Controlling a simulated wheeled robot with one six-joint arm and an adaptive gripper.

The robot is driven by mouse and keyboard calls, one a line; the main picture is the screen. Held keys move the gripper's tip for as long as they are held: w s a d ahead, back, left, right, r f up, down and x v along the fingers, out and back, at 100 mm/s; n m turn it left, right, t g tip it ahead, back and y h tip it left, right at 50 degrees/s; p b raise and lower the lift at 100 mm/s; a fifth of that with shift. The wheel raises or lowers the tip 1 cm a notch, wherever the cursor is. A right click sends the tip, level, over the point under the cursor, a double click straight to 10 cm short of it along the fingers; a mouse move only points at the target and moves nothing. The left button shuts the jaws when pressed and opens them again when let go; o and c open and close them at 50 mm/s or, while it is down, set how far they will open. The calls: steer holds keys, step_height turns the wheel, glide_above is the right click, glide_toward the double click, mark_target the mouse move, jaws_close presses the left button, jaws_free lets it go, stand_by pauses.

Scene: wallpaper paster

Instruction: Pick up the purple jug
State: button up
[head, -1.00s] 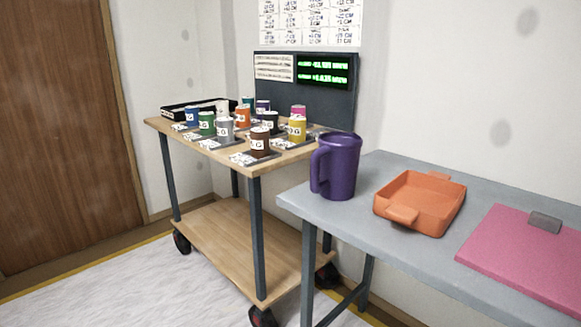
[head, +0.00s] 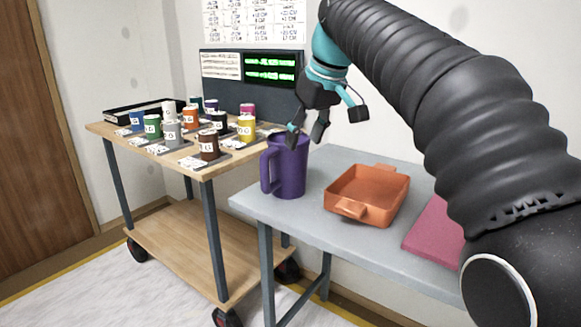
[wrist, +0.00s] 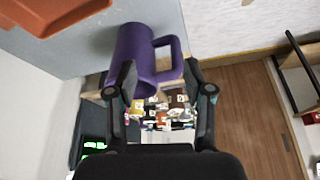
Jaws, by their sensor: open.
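The purple jug (head: 290,172) stands upright near the left end of the grey table (head: 340,240), its handle on the left in the head view. My gripper (head: 306,138) is open and empty, with its fingertips over or just behind the jug's rim. In the wrist view the jug (wrist: 134,55) shows ahead of my open gripper (wrist: 160,75), its handle between the fingers and its body partly behind the left finger. I cannot tell whether a finger touches the jug.
An orange tray (head: 368,207) sits right of the jug, with a pink board (head: 435,232) beyond it. A wooden cart (head: 130,131) with several small labelled cans stands to the left, close to the table. A dark display panel (head: 222,88) rises behind the cart.

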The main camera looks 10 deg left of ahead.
steer(key=n, duration=0.2)
glide_toward(267, 167)
steer(key=d, duration=0.1)
steer(key=shift+g, duration=0.3)
steer(key=x, duration=0.4)
steer(key=b+x, duration=0.1)
steer(key=x, duration=0.3)
steer(key=a+x, duration=0.1)
steer(key=x, duration=0.4)
steer(key=shift+w+r+b, duration=0.2)
steer(key=shift+w+b, duration=0.05)
steer(key=shift+b, duration=0.15)
jaws_close()
